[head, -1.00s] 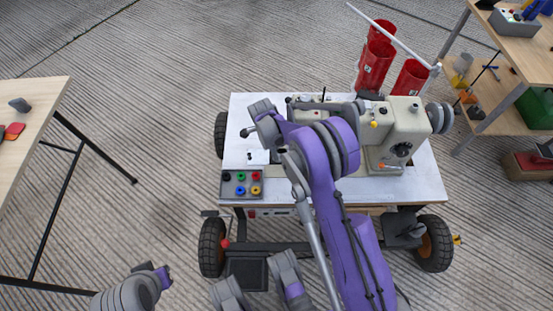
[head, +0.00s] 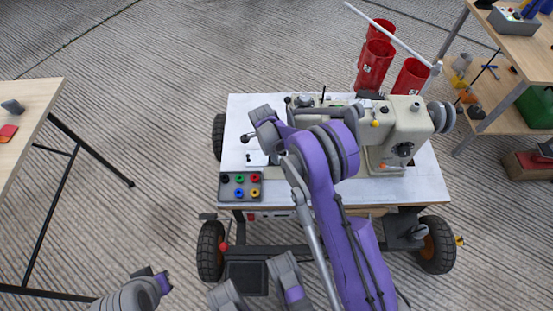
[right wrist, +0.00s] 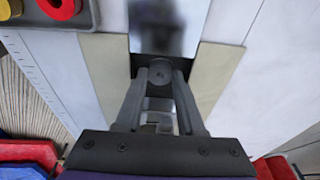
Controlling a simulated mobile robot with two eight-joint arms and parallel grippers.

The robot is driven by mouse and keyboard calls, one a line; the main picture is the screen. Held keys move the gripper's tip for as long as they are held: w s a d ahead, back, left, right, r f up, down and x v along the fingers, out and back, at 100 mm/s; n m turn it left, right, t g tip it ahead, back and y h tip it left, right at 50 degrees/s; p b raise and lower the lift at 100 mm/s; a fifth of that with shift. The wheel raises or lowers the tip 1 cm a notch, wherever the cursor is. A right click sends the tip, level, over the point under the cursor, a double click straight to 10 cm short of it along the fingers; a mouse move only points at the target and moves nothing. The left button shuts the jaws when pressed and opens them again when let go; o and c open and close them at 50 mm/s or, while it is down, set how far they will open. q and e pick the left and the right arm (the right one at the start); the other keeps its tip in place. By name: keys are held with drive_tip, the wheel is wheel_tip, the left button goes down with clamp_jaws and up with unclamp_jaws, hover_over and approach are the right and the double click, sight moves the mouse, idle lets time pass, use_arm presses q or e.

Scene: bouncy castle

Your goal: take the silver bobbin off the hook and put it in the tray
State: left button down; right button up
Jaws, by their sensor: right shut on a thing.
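My right gripper (head: 247,138) is over the left part of the white table. In the right wrist view its fingers (right wrist: 160,80) are closed on a small round grey thing, which I take for the silver bobbin (right wrist: 160,72). The bobbin cannot be made out in the head view, and I cannot make out the hook. The grey tray (head: 232,197) lies at the table's near left corner with several coloured bobbins in it. Its corner also shows at the upper left of the right wrist view (right wrist: 92,14).
A cream sewing machine (head: 405,125) stands on the right of the white table (head: 330,190). Red bins (head: 374,67) stand behind it. A wooden table (head: 30,100) is at the left and a wooden shelf unit (head: 510,85) at the right. Bare table top lies right of the tray.

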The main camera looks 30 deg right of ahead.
drive_tip(key=shift+r, duration=0.2)
drive_tip(key=shift+r+p, duration=0.6)
drive_tip(key=shift+r, duration=0.35)
drive_tip(key=shift+r+p, duration=0.95)
drive_tip(key=shift+r, duration=1.05)
